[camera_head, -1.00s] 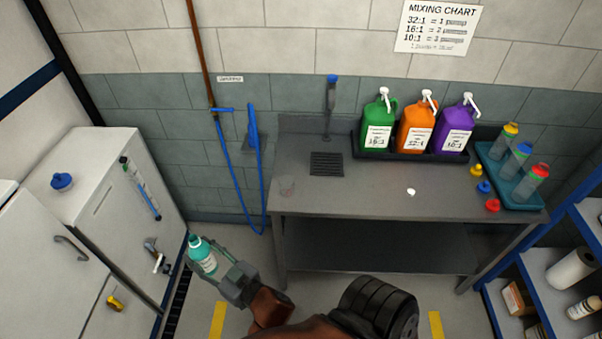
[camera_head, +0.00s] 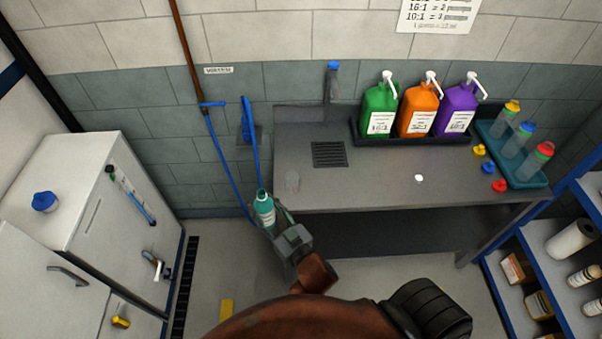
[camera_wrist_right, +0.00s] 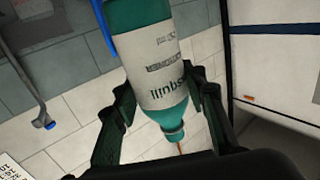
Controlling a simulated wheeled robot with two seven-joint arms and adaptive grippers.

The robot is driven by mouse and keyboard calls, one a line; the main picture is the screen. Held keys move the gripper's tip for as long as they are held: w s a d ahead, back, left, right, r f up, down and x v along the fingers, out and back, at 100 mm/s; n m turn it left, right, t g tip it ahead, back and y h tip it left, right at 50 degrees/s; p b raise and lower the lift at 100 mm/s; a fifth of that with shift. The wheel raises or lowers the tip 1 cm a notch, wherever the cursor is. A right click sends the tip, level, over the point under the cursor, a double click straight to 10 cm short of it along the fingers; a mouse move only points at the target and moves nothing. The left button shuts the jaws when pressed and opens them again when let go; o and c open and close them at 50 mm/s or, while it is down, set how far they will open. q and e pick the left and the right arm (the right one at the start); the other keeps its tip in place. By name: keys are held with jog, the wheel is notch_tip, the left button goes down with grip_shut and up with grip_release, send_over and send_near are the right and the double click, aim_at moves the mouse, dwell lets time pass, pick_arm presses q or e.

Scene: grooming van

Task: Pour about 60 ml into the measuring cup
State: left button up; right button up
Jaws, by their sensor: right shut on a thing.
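A teal bottle (camera_head: 264,210) with a white label is held in my right gripper (camera_head: 273,222), just off the front left corner of the steel table. In the right wrist view the bottle (camera_wrist_right: 155,70) fills the space between the fingers, with its narrow nozzle toward the lower edge. The bottle looks nearly upright and apart from the cup. My left gripper is not in view.
The table (camera_head: 375,190) has a drain grate (camera_head: 329,154) and a small white piece (camera_head: 418,178). Green (camera_head: 380,110), orange (camera_head: 417,110) and purple (camera_head: 455,110) jugs stand at the back. A teal tray (camera_head: 512,155) holds several bottles. A blue hose (camera_head: 222,150) hangs behind.

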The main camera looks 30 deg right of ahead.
pick_arm(q)
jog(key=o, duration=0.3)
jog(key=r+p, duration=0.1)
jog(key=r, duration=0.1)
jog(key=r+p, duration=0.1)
jog(key=p, duration=0.1)
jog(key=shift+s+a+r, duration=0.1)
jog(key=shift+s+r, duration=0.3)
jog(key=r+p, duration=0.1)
jog(key=p, duration=0.1)
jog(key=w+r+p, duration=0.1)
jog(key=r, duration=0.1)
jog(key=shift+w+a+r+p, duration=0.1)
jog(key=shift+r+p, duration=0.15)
jog(key=shift+p, duration=0.1)
pick_arm(e)
jog(key=w+d+f+n+y, duration=0.1)
jog(key=w+d+f, duration=0.8)
jog(key=w+d, duration=0.1)
jog(key=shift+f+y, duration=0.25)
jog(key=shift+y, duration=0.05)
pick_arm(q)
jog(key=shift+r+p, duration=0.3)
pick_arm(e)
jog(key=shift+d+r+m, duration=0.1)
jog(key=shift+r+m, duration=0.05)
jog(key=shift+m, duration=0.15)
